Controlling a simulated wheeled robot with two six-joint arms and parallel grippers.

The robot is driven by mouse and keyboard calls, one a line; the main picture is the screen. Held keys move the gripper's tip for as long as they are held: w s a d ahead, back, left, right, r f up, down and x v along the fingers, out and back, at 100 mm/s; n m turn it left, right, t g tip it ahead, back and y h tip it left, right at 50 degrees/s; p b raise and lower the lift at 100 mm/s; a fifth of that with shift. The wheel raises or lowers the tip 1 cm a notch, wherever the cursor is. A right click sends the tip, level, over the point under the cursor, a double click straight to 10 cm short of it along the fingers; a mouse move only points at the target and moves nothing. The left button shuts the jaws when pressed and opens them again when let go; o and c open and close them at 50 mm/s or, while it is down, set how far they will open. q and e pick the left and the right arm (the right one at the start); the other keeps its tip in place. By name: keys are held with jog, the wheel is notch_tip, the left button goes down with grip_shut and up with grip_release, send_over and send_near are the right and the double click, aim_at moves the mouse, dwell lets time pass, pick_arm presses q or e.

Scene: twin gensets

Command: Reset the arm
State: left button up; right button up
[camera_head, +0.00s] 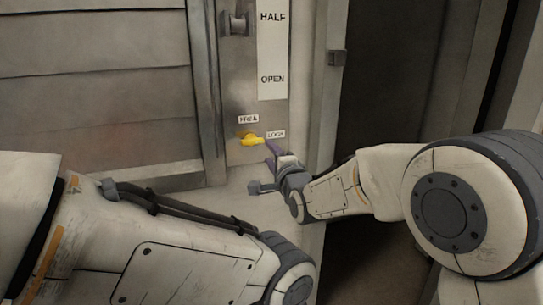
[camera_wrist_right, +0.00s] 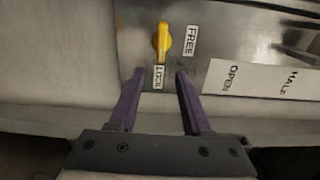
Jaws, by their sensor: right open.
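My right gripper (camera_head: 272,158) is in front of the metal panel, just below and right of a yellow lever (camera_head: 252,141). In the right wrist view its two purple fingers (camera_wrist_right: 158,88) are spread apart with nothing between them. The yellow lever (camera_wrist_right: 163,42) lies beyond the fingertips, apart from them. The lever's handle lies near the LOCK label (camera_wrist_right: 158,77), with the FREE label (camera_wrist_right: 192,41) beside it. My left arm crosses the lower left of the head view, but its gripper is out of view.
A white strip marked HALF and OPEN (camera_head: 272,50) runs up the panel, with a dark metal fitting (camera_head: 236,24) beside it. Slatted grey panelling (camera_head: 95,80) stands at left. A dark opening (camera_head: 385,80) lies right of the door post.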

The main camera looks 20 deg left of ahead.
jog(key=s+d+f+n+g+h, duration=0.35)
jog(key=d+f, duration=0.35)
jog(key=d, duration=0.4)
jog(key=s+d+f+n+g+h, duration=0.2)
jog(key=d+f+h, duration=0.2)
jog(key=d+f, duration=0.5)
jog(key=s+d+f+n+g+h, duration=0.1)
jog(key=s+d+f+n+g, duration=0.25)
jog(key=s+d, duration=0.55)
jog(key=s+d+f+n+g+h, duration=0.2)
jog(key=s+d+f+n+g, duration=0.15)
jog(key=s+d, duration=0.55)
jog(key=s+a+r+n+g+y, duration=0.1)
jog(key=s+a+r+n, duration=0.2)
jog(key=s+a, duration=0.5)
jog(key=s+a+r+n+g+y, duration=0.1)
jog(key=s+a+r+n+g, duration=0.2)
jog(key=s+a, duration=0.5)
notch_tip(320, 180, up, 21)
jog(key=t+p, duration=0.1)
jog(key=p, duration=2)
jog(key=shift+w+d+f, duration=0.2)
jog(key=shift+w+d, duration=0.15)
